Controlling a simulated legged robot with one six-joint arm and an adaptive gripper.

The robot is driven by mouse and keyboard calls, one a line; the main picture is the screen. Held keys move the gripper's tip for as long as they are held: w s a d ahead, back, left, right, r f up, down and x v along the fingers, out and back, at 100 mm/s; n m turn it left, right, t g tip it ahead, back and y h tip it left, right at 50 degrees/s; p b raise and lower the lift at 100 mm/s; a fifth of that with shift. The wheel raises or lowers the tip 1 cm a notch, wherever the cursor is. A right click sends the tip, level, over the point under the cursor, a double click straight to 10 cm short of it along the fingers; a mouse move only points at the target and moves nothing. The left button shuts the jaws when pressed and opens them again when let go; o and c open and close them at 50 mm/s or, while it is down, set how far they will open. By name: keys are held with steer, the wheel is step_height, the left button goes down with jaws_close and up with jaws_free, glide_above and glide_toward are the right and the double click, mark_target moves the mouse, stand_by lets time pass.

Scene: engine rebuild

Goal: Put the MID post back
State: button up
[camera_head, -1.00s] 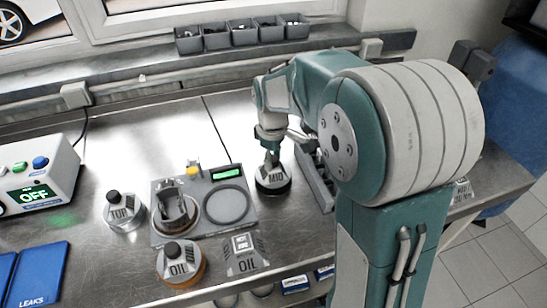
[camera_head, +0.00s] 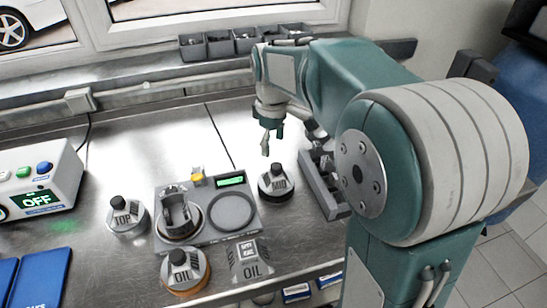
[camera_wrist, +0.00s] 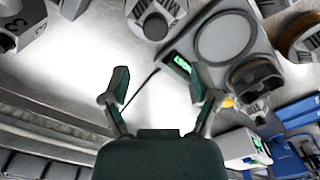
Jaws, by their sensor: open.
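The MID post (camera_head: 277,184), a grey cap with a black knob and dark base, stands upright on the steel bench, right of the grey fixture (camera_head: 245,236). It also shows at the top of the wrist view (camera_wrist: 152,22), partly cut off. My gripper (camera_head: 268,142) is open and empty, above and behind the MID post and apart from it. In the wrist view, both fingers of my gripper (camera_wrist: 160,88) are spread with bare bench between them. The fixture has an empty round ring (camera_head: 231,211), a green display and a yellow button.
The TOP post (camera_head: 126,217) and OIL post (camera_head: 185,272) stand left and front of the fixture. An OIL-marked grey block (camera_head: 249,262) sits at its front. A grey slotted rack (camera_head: 326,189) lies to the right. The bench behind the fixture is clear.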

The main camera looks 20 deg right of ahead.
steer(key=s+r+m+t, duration=0.35)
steer(key=s+r, duration=0.25)
steer(key=s, duration=0.5)
steer(key=s+f+m+t, duration=0.2)
steer(key=s+m, duration=0.3)
steer(key=s, duration=0.5)
steer(key=shift+d+f, duration=0.25)
steer(key=shift+f, duration=0.45)
